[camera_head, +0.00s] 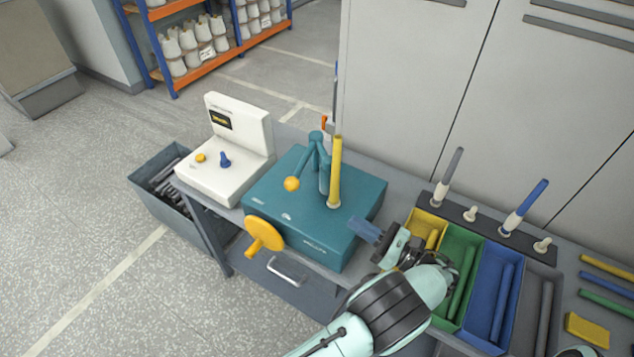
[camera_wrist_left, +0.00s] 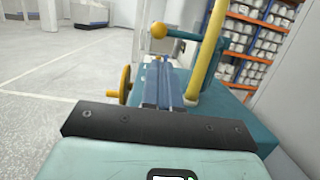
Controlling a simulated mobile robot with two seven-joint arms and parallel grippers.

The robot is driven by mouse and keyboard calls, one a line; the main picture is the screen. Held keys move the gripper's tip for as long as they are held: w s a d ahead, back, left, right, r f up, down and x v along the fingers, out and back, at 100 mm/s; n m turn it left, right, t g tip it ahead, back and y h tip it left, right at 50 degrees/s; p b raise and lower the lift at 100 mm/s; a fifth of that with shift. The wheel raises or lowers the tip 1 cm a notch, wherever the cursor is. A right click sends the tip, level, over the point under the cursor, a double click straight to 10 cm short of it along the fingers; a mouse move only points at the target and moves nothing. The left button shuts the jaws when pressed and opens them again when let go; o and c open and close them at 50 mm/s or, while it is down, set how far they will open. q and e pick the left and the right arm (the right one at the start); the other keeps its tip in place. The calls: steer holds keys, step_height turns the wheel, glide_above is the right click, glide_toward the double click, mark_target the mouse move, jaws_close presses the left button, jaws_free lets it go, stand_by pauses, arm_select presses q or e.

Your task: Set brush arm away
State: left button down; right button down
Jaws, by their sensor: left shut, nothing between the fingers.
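The brush arm (camera_head: 310,158) appears to be the teal lever with a yellow ball knob (camera_head: 292,184), on top of the teal machine box (camera_head: 270,195). Its knob hangs toward the box's front left, beside the upright yellow tube (camera_head: 335,170). In the left wrist view the knob (camera_wrist_left: 158,30) and the yellow tube (camera_wrist_left: 207,60) stand beyond my fingers. My left gripper (camera_head: 356,224) is shut and empty, near the box's right side and apart from the lever.
A yellow handwheel (camera_head: 263,236) sticks out of the box's front. A white control unit (camera_head: 227,150) stands left. Yellow, green (camera_head: 449,306) and blue bins with tubes lie right, before a rack (camera_head: 487,222) with pegs. A grey bin (camera_head: 160,205) stands at the bench's left.

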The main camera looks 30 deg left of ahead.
arm_select(q)
steer(key=shift+s, duration=0.2)
arm_select(e)
steer(key=shift+s, duration=0.15)
